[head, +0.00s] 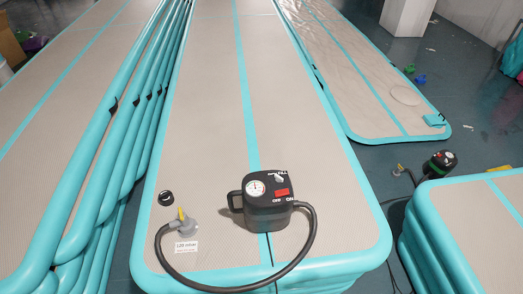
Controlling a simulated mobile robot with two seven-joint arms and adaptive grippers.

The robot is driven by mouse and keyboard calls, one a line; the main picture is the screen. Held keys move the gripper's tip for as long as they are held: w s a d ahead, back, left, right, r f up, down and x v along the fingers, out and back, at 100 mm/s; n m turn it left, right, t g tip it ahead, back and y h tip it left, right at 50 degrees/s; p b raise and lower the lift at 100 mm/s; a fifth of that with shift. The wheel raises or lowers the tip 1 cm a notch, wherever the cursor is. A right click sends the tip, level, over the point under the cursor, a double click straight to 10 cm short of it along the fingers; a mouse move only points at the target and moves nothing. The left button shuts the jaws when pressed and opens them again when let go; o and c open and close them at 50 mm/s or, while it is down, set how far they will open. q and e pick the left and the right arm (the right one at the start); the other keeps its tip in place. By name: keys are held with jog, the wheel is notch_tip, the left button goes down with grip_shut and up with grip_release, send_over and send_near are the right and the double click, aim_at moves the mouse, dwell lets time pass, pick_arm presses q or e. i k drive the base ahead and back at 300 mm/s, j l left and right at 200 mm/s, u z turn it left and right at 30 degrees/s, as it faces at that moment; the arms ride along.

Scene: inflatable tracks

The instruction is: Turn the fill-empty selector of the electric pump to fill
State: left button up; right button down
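The electric pump (266,215), a black box with a handle on its left side, stands on the near end of the middle inflatable track (205,130). A round white gauge (256,188) and a red patch (282,192) show on its upper face. A small light knob (279,179) sits near the top, beside small white lettering; it looks like the selector, but its setting is too small to read. A dark hose (240,288) curves from the pump's right to a grey fitting with a yellow lever (183,224). Neither gripper is in view.
A black ring-shaped cap (166,198) and a white "120 mbar" label (186,247) lie left of the pump. Stacked tracks (90,150) stand close on the left. Another stack (470,225) and a second pump (440,162) are at the right. The track beyond the pump is clear.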

aim_at(279, 179)
jog(key=j+z, duration=0.2)
jog(key=z, duration=0.15)
jog(key=j+z, duration=0.2)
jog(key=z, duration=0.15)
jog(key=j+z, duration=0.2)
jog(key=z, duration=0.15)
